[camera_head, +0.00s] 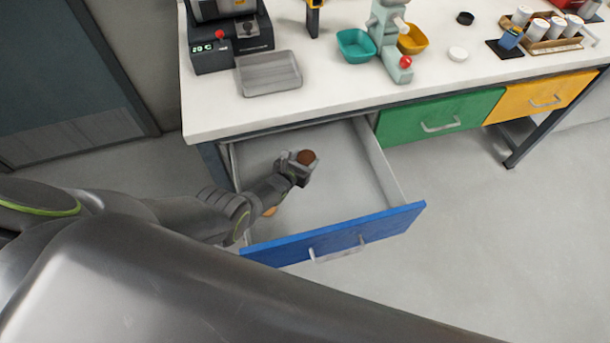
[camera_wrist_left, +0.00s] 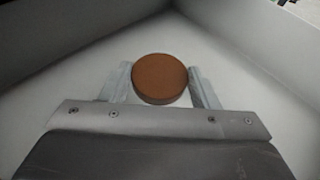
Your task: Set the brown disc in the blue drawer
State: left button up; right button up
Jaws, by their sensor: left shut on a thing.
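The brown disc (camera_head: 306,157) is between the fingers of my left gripper (camera_head: 298,158), over the inside of the open blue drawer (camera_head: 290,247). In the left wrist view the disc (camera_wrist_left: 160,79) sits between the two fingertips of the left gripper (camera_wrist_left: 162,84), with the drawer's pale floor and walls (camera_wrist_left: 250,45) around it. The gripper is shut on the disc. I cannot tell whether the disc touches the drawer floor. My right gripper is not in view. A small orange-brown thing (camera_head: 269,211) shows in the drawer, partly hidden by my left arm.
The green drawer (camera_head: 440,118) and yellow drawer (camera_head: 541,98) to the right are shut. The white worktop (camera_head: 330,90) above holds a grey tray (camera_head: 268,73), teal bowl (camera_head: 356,46), yellow bowl (camera_head: 413,40) and a rack of jars (camera_head: 548,36). Floor right of the blue drawer is clear.

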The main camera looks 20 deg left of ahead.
pick_arm(q)
jog(key=shift+f+b, duration=2.35)
jog(key=shift+f, duration=0.6)
jog(key=shift+w+f+b, duration=0.1)
jog(key=shift+f+b, duration=0.25)
jog(key=shift+f, duration=0.15)
jog(key=o, duration=1)
